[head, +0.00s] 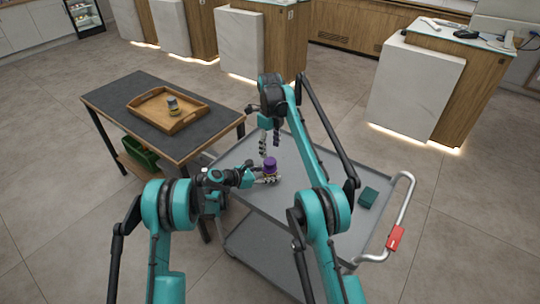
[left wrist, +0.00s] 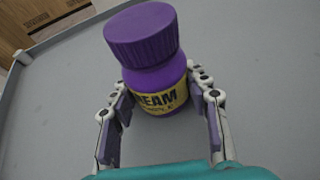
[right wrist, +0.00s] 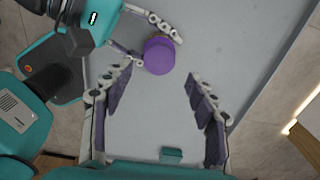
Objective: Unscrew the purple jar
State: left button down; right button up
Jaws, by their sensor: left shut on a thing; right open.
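The purple jar (left wrist: 158,80) stands upright on the grey cart, with its ribbed purple lid (left wrist: 141,34) on and a yellow label reading "REAM". In the head view the jar (head: 269,166) is near the cart's left side. My left gripper (left wrist: 160,100) is shut on the jar's body from the side, a finger on each side; it also shows in the head view (head: 264,178). My right gripper (right wrist: 160,78) is open, pointing down above the cart, and its fingers are apart on either side below the lid (right wrist: 159,56) in the right wrist view. In the head view it hangs above the jar (head: 269,146).
A dark table (head: 110,97) left of the cart bears a wooden tray (head: 146,119) with a small grey-lidded jar (head: 172,104) in it. The cart (head: 310,222) has a handle (head: 407,205) at right. Its middle is mostly clear.

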aim_at(270, 161)
jog(key=shift+s+f, duration=0.1)
jog(key=shift+f, duration=3)
